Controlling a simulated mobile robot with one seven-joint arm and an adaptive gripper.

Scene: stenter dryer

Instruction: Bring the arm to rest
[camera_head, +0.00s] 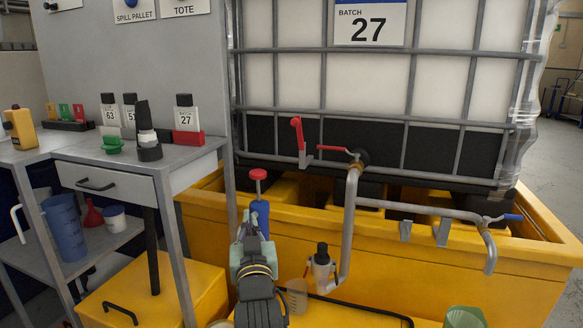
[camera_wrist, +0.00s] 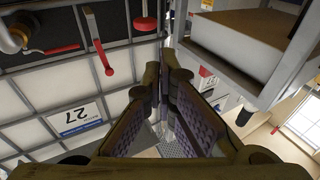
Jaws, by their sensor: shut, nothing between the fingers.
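My arm comes up from the bottom middle of the head view. My gripper (camera_head: 247,218) is at its far end, seen small and from behind, in front of the yellow spill pallet (camera_head: 420,262) and close to a blue object with a red top (camera_head: 258,175) in the picture. I cannot tell whether they touch. In the wrist view my gripper (camera_wrist: 167,65) is shut, with its fingers together at the tips and nothing seen between them.
A caged white tote (camera_head: 440,85) labelled 27 stands on the pallet, with red-handled valves and a grey pipe (camera_head: 349,220) in front. Left is a grey bench (camera_head: 75,150) with several bottles. A dark-capped bottle (camera_head: 321,270) and a beaker (camera_head: 297,296) stand right of my arm.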

